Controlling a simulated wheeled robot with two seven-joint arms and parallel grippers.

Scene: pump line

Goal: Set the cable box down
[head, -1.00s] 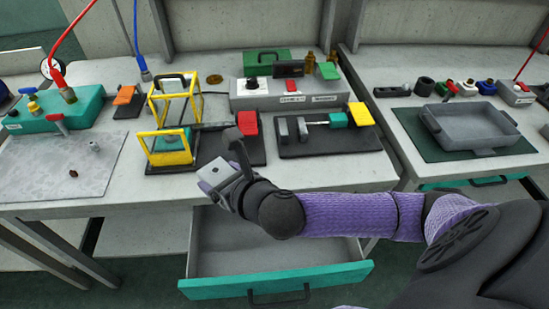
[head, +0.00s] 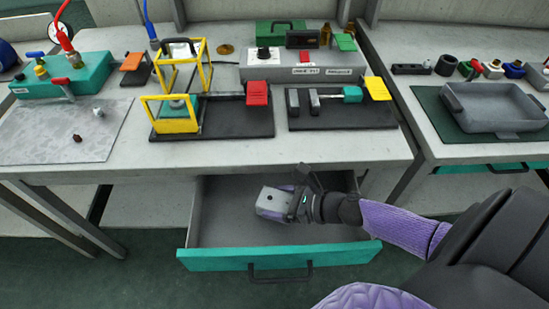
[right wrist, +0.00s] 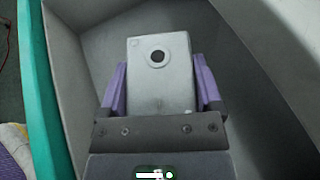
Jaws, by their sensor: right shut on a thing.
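The cable box is a small light grey block with a round dark hole in its face. It shows between the purple fingers of my right gripper in the right wrist view (right wrist: 160,75). My right gripper (head: 280,200) is shut on the cable box (head: 273,199) in the head view, over the open drawer (head: 225,222). The grey drawer interior surrounds it in the right wrist view. I cannot tell whether the box touches the drawer floor. My left gripper is not in view.
The drawer has a teal front (head: 225,258) with a dark handle. The bench (head: 300,148) above carries a yellow frame (head: 170,115), black plates with clamps, and a teal block (head: 80,78). A grey tray (head: 490,108) stands on the right bench. The drawer's left part is clear.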

